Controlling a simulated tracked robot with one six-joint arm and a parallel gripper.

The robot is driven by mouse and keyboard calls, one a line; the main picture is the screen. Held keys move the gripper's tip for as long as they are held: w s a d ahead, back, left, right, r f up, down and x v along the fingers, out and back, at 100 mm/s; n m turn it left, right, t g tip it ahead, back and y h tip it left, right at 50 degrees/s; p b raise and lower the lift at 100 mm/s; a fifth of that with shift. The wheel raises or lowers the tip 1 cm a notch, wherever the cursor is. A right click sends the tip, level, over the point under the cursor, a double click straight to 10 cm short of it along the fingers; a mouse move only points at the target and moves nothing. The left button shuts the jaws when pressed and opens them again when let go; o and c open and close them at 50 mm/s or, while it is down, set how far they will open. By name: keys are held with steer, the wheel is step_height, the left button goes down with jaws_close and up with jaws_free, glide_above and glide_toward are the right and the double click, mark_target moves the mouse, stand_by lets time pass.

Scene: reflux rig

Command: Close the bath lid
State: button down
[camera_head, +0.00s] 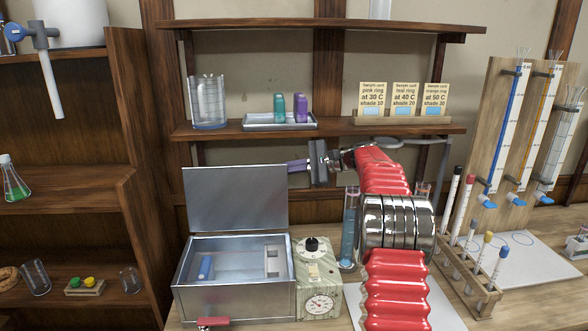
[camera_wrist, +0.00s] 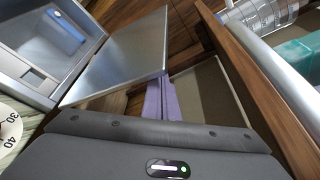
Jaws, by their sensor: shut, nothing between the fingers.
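The bath (camera_head: 190,290) is an open metal box on the bench, with a blue item and a pale slotted block inside. Its bath lid (camera_head: 235,200) stands up at the back edge, open. In the wrist view the lid (camera_wrist: 125,60) rises beside the open bath (camera_wrist: 18,65). My gripper (camera_head: 290,166) has purple fingers, shut and empty, near the lid's upper right edge. In the wrist view the shut fingers (camera_wrist: 156,98) are close to the lid's edge. I cannot tell whether they touch it.
A control box (camera_head: 318,285) with dials adjoins the bath on the right. A cylinder of blue liquid (camera_head: 349,235) stands behind my arm. Above is a shelf (camera_head: 335,131) with a beaker (camera_head: 207,103), a vial tray (camera_head: 265,127) and cards. A tube rack (camera_head: 488,300) stands at right.

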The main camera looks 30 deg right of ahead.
mark_target(263, 172)
steer(key=shift+x, duration=2.65)
